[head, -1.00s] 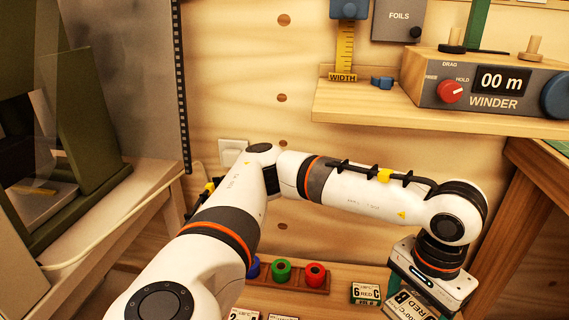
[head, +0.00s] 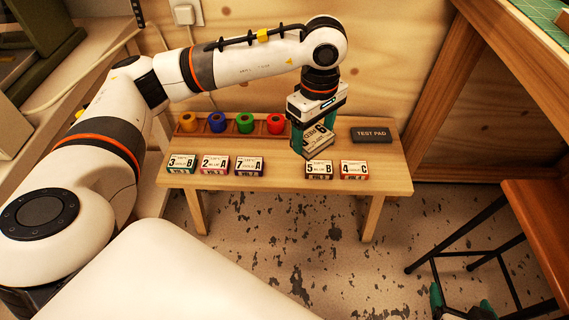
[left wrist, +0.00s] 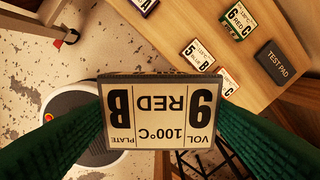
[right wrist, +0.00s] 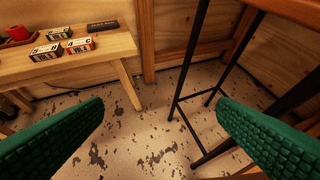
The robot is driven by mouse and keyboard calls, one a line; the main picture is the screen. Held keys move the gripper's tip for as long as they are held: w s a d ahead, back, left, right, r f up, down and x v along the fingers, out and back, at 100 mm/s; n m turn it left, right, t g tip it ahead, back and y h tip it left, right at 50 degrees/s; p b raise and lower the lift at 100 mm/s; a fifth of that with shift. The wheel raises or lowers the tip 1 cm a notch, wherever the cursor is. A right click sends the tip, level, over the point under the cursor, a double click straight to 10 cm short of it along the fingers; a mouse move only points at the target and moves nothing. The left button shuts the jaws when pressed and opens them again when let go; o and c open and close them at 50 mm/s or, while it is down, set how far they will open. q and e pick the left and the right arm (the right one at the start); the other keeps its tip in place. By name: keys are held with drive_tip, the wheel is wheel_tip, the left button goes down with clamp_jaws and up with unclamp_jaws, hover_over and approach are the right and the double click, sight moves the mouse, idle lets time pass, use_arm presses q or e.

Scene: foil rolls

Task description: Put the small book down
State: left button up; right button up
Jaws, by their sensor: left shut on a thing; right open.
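My left gripper (head: 314,134) is shut on a small book (left wrist: 160,112) whose pale label reads RED, B and 100°C, upside down in the left wrist view. Its green fingers clasp the book's two sides. In the head view it hangs over the wooden bench (head: 385,182), between the rolls and the test pad; whether the book touches anything is hard to tell. My right gripper (right wrist: 160,108) is open and empty, over the floor right of the bench; it also shows low in the head view (head: 462,308).
Other small books stand along the bench front, including 7 A (head: 249,166), 5 B (head: 319,169) and 4 C (head: 354,170). A 6 C book (left wrist: 240,20) lies behind 5 B. Coloured rolls (head: 245,122) sit in a rack. The test pad (head: 370,135) is at right. A stool (head: 540,215) stands right.

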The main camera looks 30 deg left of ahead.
use_arm(q)
drive_tip(key=w+a+f+n, duration=0.5)
drive_tip(key=f+n, duration=0.2)
drive_tip(key=n, duration=0.8)
drive_tip(key=n+b, duration=0.1)
drive_tip(key=n, duration=1.1)
approach(284, 170)
drive_tip(key=shift+f+b, duration=0.7)
drive_tip(key=shift+b, duration=0.25)
drive_tip(key=shift+f, duration=0.5)
wheel_tip(284, 170, down, 3)
drive_tip(key=shift+f+b, duration=0.1)
drive_tip(key=shift+b, duration=0.55)
drive_tip(key=shift+f, duration=0.15)
use_arm(e)
drive_tip(key=w+a+r+t+y, duration=0.1)
drive_tip(key=r+t+y, duration=0.1)
drive_tip(key=r+t, duration=0.4)
drive_tip(key=w+a+r+t+y, duration=0.2)
drive_tip(key=r+t, duration=0.3)
drive_tip(key=r, duration=0.4)
drive_tip(key=shift+w+r+n+t, duration=0.2)
drive_tip(key=shift+n+t, duration=0.1)
drive_tip(key=shift+t, duration=0.1)
use_arm(q)
drive_tip(key=shift+f, duration=0.1)
use_arm(e)
drive_tip(key=shift+a, duration=0.1)
